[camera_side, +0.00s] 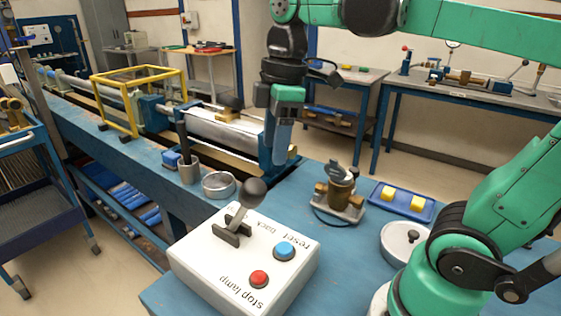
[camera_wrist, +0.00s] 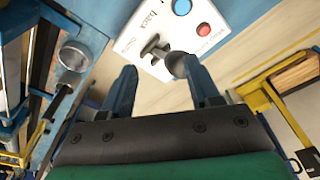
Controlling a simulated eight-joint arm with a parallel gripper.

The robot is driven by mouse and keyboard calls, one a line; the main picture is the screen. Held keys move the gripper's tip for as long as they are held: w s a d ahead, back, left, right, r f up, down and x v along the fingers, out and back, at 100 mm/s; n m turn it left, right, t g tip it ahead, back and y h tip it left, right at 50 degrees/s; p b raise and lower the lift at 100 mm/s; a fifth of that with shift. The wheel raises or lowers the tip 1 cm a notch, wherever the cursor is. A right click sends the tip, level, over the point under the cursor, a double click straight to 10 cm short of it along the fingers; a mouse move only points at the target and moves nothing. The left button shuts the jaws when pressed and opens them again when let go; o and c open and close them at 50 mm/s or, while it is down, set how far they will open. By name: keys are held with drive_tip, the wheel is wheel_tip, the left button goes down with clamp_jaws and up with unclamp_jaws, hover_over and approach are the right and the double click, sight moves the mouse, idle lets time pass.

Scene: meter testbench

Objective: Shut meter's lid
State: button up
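The meter (camera_side: 341,197) is a brass-coloured body on a grey base, standing on the blue bench right of centre in the side view. Its dark lid (camera_side: 339,171) appears raised and tilted above the body. My gripper (camera_side: 280,158) points down, above and to the left of the meter and apart from it. In the wrist view my gripper (camera_wrist: 163,72) has its two blue fingers spread with nothing held between them. The meter is not clearly seen in the wrist view.
A white control box (camera_side: 245,262) with a black-knobbed lever (camera_side: 253,192) stands at the front. A metal dish (camera_side: 218,184) lies left of it. A blue tray (camera_side: 401,202) with yellow blocks and a round lidded pot (camera_side: 404,243) are right of the meter.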

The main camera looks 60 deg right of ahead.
drive_tip(key=s+d+f+m+h, duration=0.15)
drive_tip(key=d+m, duration=0.35)
drive_tip(key=m, duration=0.6)
drive_tip(key=m+g+h, duration=0.1)
drive_tip(key=m+h, duration=0.3)
drive_tip(key=m, duration=1.3)
hover_over(334, 159)
drive_tip(key=a, duration=0.3)
drive_tip(key=f, duration=0.1)
drive_tip(key=shift+x, duration=2.7)
drive_tip(key=shift+d+r, duration=0.15)
clamp_jaws()
